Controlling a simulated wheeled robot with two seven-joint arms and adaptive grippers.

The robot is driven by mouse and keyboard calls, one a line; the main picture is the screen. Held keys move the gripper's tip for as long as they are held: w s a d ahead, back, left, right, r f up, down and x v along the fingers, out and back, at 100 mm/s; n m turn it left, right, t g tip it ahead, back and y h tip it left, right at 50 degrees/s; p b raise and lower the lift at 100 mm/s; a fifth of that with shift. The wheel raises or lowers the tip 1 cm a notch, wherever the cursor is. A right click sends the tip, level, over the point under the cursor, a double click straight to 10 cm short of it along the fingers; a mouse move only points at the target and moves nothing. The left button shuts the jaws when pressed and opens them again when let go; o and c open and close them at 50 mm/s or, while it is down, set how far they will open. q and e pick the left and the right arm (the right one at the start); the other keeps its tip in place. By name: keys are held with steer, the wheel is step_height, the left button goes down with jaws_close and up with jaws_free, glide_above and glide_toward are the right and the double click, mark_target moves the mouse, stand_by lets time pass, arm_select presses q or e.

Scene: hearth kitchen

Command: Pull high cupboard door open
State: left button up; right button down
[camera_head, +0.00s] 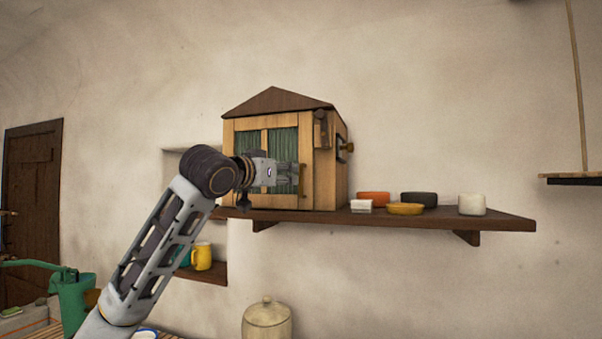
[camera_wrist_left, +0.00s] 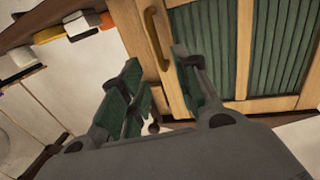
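The high cupboard (camera_head: 326,180) is a wooden house-shaped cabinet with a peaked dark roof, standing on a wall shelf. Its front has green ribbed panels, and the door looks closed. A brass-coloured upright handle (camera_wrist_left: 157,38) shows near the door's edge in the wrist view. My left gripper (camera_head: 294,178) is in front of the door near this handle. In the wrist view its fingers (camera_wrist_left: 158,60) are apart, with the handle just past the fingertips and roughly in line with the gap. Contact cannot be told. My right gripper is in neither view.
The dark wooden shelf (camera_head: 500,221) holds an orange dish (camera_head: 373,198), a yellow bowl (camera_head: 405,209), a dark bowl (camera_head: 418,198) and a white cup (camera_head: 472,204) right of the cupboard. A wall niche with a yellow mug (camera_head: 202,257) lies below left.

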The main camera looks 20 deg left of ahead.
mark_target(300, 174)
arm_select(q)
steer(key=p+x, duration=0.2)
steer(key=x, duration=0.4)
steer(key=shift+w+d+r, duration=0.1)
steer(key=shift+w, duration=0.1)
steer(key=shift+p+x, duration=0.45)
steer(key=shift+x, duration=0.85)
jaws_close()
steer(key=shift+s, duration=0.1)
